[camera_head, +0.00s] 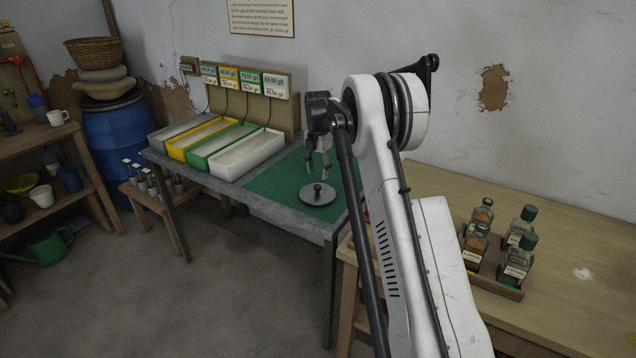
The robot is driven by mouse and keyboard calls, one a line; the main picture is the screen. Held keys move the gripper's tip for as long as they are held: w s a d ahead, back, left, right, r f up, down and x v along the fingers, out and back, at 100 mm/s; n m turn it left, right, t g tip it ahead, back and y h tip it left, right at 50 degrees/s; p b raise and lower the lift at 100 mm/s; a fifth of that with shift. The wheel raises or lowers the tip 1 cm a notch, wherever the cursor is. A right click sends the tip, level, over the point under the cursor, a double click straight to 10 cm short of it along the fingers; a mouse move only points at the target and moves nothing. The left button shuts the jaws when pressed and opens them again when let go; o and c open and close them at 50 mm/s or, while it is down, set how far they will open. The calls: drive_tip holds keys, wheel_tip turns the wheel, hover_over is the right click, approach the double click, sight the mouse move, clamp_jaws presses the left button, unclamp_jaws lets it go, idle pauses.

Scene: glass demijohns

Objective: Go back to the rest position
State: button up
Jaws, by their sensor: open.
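My gripper (318,162) hangs from the end of my white arm, pointing down over the green mat (268,187). Its fingers are apart and nothing shows between them. Just below and in front of it in the picture, a dark round metal disc with a knob (317,195) lies on the mat. I cannot tell the exact gap between the fingertips and the knob. My arm rises across the middle of the view and hides part of the mat and table behind it.
Grey, yellow, green and white trays (247,155) stand left on the grey table (284,212), below small displays (250,80). Several labelled glass bottles (519,255) stand in a wooden holder (497,286) on the right wooden table (570,245). Open floor (130,290) lies at front left.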

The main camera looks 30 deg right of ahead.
drive_tip(key=s+a+r+m+t, duration=0.1)
drive_tip(key=s+a+r+m, duration=0.25)
drive_tip(key=r, duration=0.45)
drive_tip(key=s+a+r+m+t, duration=0.15)
drive_tip(key=s+a+r, duration=0.25)
drive_tip(key=r, duration=0.4)
drive_tip(key=s+a+r+m+t, duration=0.15)
drive_tip(key=s+a+m, duration=0.25)
drive_tip(key=s, duration=0.5)
drive_tip(key=s+a+r+m, duration=0.3)
drive_tip(key=s+a, duration=0.2)
drive_tip(key=s, duration=0.3)
drive_tip(key=s+a+r+m+t, duration=0.15)
drive_tip(key=s+a+m, duration=0.25)
drive_tip(key=s, duration=0.5)
drive_tip(key=s+a+f+m+t, duration=0.1)
drive_tip(key=s+a+f+m, duration=0.15)
drive_tip(key=s, duration=0.45)
drive_tip(key=s+a+f+m+t, duration=0.1)
drive_tip(key=s+f+m, duration=0.3)
drive_tip(key=s, duration=0.2)
wheel_tip(320, 180, down, 26)
drive_tip(key=b, duration=2.6)
drive_tip(key=shift+s+a+f, duration=0.2)
drive_tip(key=shift+s, duration=0.05)
